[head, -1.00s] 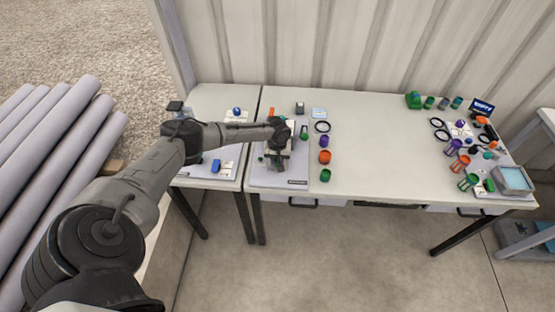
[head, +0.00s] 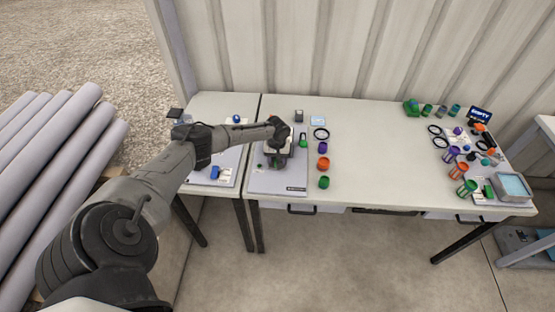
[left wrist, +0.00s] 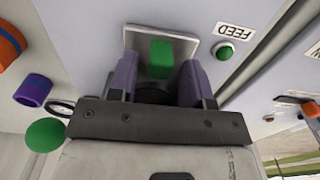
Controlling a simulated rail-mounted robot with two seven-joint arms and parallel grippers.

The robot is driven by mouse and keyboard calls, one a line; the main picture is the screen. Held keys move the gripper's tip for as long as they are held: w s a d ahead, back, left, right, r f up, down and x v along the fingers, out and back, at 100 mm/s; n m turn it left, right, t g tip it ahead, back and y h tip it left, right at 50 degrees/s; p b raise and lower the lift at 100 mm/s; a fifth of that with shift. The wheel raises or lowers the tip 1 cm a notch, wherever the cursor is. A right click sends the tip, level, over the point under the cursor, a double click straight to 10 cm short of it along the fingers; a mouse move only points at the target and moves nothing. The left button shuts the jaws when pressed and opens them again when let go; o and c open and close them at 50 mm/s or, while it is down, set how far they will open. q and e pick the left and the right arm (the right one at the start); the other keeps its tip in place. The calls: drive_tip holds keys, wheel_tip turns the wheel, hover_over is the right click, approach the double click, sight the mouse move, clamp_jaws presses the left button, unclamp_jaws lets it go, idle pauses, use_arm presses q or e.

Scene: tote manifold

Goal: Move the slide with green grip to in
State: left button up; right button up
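The slide with green grip (left wrist: 160,58) shows in the left wrist view as a green block on a light metal plate. My left gripper (left wrist: 163,78) has its two purple fingers either side of the green grip, with a narrow gap visible on each side. It looks open, and the finger ends partly hide the plate. In the head view my left gripper (head: 273,158) is over the grey board (head: 290,180) on the table, and the arm hides the slide there. My right gripper is in neither view.
A FEED label (left wrist: 235,31) and green button (left wrist: 225,52) lie beside the plate. Purple (head: 322,148), orange (head: 323,163) and green (head: 324,182) cups stand right of the board. A blue-topped tray (head: 512,186) and several parts sit far right. The table's middle is clear.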

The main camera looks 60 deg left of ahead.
use_arm(q)
drive_tip(key=shift+o, duration=0.2)
drive_tip(key=shift+d, duration=0.1)
wheel_tip(320, 180, up, 14)
drive_tip(key=p, duration=0.2)
idle(0.3)
drive_tip(key=shift+f, duration=0.1)
idle(0.6)
